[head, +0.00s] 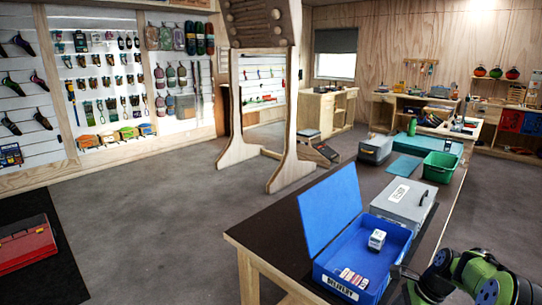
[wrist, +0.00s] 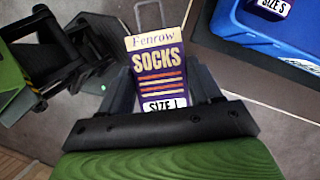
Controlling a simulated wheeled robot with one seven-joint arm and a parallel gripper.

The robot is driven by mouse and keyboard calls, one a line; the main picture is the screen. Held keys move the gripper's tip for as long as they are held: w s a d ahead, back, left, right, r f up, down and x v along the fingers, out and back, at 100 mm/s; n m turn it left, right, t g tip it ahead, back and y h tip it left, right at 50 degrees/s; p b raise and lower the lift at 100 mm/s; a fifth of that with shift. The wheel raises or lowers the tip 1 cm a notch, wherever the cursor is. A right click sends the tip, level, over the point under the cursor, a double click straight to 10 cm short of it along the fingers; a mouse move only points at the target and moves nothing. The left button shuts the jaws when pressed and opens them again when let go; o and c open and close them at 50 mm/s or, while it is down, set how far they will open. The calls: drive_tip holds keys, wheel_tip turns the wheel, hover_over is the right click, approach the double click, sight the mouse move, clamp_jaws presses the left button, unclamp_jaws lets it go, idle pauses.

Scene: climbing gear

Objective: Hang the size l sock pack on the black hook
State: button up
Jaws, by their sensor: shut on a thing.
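In the head view my green and black arm is at the bottom right, and the held pack cannot be made out there. I cannot pick out the black hook in either view.
An open blue delivery bin (head: 321,272) with a raised lid (head: 330,208) stands on the dark-topped table (head: 283,222), holding a few small packs. A grey case (head: 403,203) and a green crate (head: 440,166) stand behind it. A wooden-framed stand (head: 236,117) and open grey floor lie beyond.

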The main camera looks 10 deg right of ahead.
drive_tip(key=a+f+n+g+h+p, duration=0.1)
drive_tip(key=a+f+n, duration=0.4)
drive_tip(key=a+n, duration=0.6)
drive_tip(key=a+f+n+g+h+p, duration=0.1)
drive_tip(key=a+f+n+g+h, duration=0.2)
drive_tip(key=a+n, duration=0.8)
wheel_tip(320, 180, down, 2)
drive_tip(key=a+g, duration=0.2)
drive_tip(key=shift+w+a+n, duration=0.2)
drive_tip(key=shift+a+n, duration=0.15)
drive_tip(key=shift+n, duration=0.05)
drive_tip(key=shift+r, duration=0.1)
